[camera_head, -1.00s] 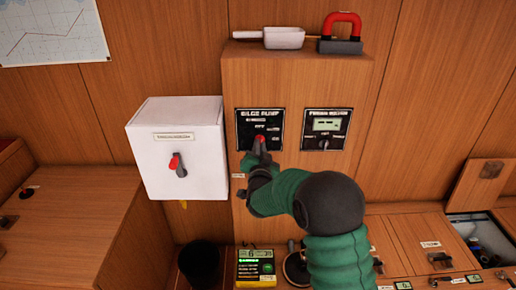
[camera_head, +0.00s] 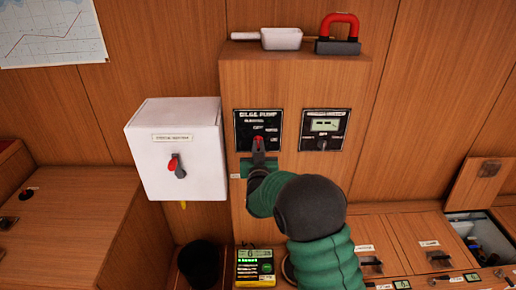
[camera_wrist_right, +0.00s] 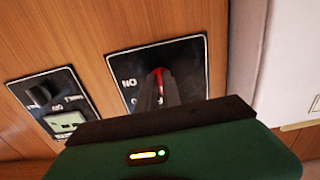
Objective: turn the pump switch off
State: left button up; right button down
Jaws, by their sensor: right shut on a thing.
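The bilge pump panel (camera_head: 246,122) is a black plate on the front of the wooden cabinet, with a red switch knob (camera_head: 259,142) on it. My right gripper (camera_head: 259,150) is at the panel, shut on the red knob. In the right wrist view the panel (camera_wrist_right: 190,58) is tilted, and the red knob (camera_wrist_right: 158,76) shows just beyond the dark fingers of my right gripper (camera_wrist_right: 158,90). The fingers hide part of the knob and some of the panel's lettering. My left gripper is not in view.
A second black panel with a display (camera_head: 325,128) sits right of the pump panel. A white box with a red-tipped switch (camera_head: 174,166) is mounted to the left. A white scoop (camera_head: 282,39) and a red-handled block (camera_head: 339,46) lie on the cabinet top.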

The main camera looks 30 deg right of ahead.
jog(key=shift+d+r, duration=0.1)
jog(key=shift+r, duration=0.35)
jog(key=c, duration=1.5)
grip_release()
jog(key=shift+f, duration=0.25)
jog(key=v, duration=1.7)
jog(key=shift+f, duration=0.15)
jog(key=shift+d, duration=0.1)
